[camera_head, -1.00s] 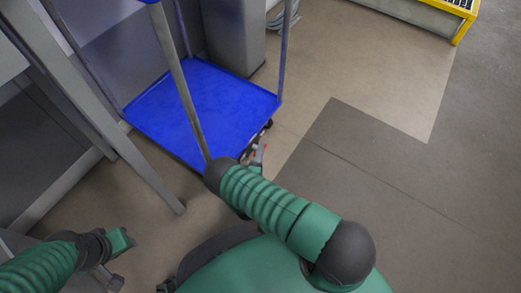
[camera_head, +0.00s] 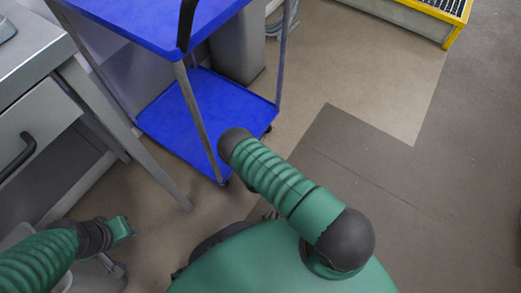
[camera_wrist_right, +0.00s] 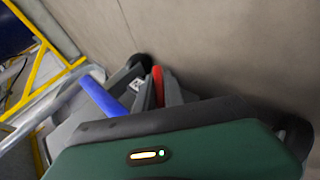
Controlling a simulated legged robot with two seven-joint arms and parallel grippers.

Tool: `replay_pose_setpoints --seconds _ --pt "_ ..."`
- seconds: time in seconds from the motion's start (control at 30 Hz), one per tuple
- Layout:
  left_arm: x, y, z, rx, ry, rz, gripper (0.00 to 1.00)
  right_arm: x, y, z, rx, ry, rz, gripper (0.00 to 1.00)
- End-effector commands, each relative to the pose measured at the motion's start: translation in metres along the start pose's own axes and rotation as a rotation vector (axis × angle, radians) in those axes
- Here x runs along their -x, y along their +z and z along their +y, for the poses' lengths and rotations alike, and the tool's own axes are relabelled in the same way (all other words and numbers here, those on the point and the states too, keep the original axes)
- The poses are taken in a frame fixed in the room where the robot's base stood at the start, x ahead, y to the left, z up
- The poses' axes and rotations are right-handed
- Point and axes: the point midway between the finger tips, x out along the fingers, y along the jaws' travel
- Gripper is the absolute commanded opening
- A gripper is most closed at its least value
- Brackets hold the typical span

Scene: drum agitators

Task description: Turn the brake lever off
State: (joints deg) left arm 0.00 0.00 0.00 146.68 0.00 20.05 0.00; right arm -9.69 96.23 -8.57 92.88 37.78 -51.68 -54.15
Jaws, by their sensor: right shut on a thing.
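In the right wrist view a red lever (camera_wrist_right: 157,84) stands between the grey fingers of my right gripper (camera_wrist_right: 152,90), beside a dark round wheel (camera_wrist_right: 139,61). The gripper is shut on the red lever; the exact contact is partly hidden by the gripper's own body. In the head view my right forearm covers this gripper, and no red lever shows. The blue cart (camera_head: 205,105) stands ahead, with its lower shelf near my right forearm. My left gripper (camera_head: 121,230) is at the lower left, away from the cart; its fingers are too unclear to tell their opening.
A grey bench with a drawer (camera_head: 35,135) stands at the left, its leg reaching the floor close to the cart. A grey bin (camera_head: 237,52) is behind the cart. A yellow-framed platform (camera_head: 452,28) is at the top right. The floor at right is clear.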

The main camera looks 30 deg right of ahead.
Motion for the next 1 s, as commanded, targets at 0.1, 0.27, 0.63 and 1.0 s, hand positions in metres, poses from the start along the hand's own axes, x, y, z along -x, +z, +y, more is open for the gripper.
replay_pose_setpoints --seconds 0.1,0.27,0.63,1.0 --pt "0.022 -0.005 0.0 0.0 0.0 0.0 0.36 0.005 0.0 0.004 -0.045 -0.106 -0.004 0.0" --pt "0.036 -0.009 0.0 0.0 0.0 0.0 0.36 0.004 0.001 0.003 -0.105 -0.246 -0.006 0.0" --pt "0.038 -0.009 0.0 0.0 0.0 0.0 0.36 -0.002 0.003 -0.001 -0.237 -0.544 -0.006 0.0" --pt "0.019 -0.004 0.0 0.0 0.0 0.0 0.36 -0.003 0.002 -0.002 -0.307 -0.726 -0.002 0.0"
